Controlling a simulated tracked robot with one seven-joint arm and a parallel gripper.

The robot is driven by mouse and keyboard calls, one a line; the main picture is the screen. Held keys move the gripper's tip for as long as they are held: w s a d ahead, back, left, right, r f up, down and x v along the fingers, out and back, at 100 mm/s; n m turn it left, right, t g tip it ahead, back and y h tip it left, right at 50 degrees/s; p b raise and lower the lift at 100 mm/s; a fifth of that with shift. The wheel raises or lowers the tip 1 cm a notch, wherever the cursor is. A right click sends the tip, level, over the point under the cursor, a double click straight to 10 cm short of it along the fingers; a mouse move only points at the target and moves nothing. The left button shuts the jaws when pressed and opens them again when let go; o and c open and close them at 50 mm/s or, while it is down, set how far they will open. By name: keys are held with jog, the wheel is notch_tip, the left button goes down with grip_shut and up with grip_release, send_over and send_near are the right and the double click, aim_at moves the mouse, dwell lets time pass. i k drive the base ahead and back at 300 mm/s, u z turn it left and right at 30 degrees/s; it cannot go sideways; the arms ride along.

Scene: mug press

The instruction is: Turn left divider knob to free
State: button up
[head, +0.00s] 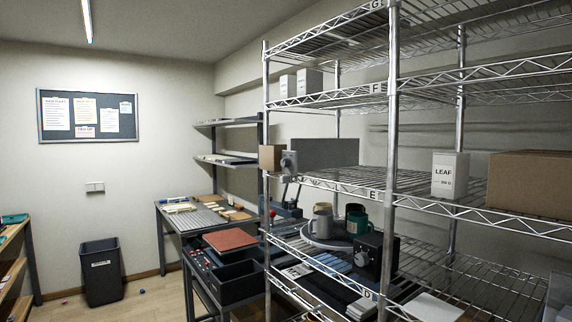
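A grey upright panel (325,152), which looks like a divider, stands on the wire shelf marked E. At its left end, by the front left post, is a small grey fitting (289,163) that may be a knob or clamp; its setting is too small to read. A black block (376,256) with a round grey dial on its left face sits on the shelf marked D below. I cannot tell which of these is the left divider knob. My gripper is not in view.
The wire rack's front post (391,150) stands close in front. Mugs stand on a round tray (318,241) on shelf D. A tan box (270,158) is beside the grey fitting. A workbench (230,258) with trays stands left of the rack. Floor near the bin (102,272) is mostly clear.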

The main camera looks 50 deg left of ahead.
aim_at(285, 162)
jog(key=z, duration=0.75)
jog(key=i, duration=0.1)
jog(key=u, duration=2.55)
jog(key=k, duration=0.75)
jog(key=u, duration=0.2)
jog(key=i, duration=0.75)
jog(key=z, duration=0.1)
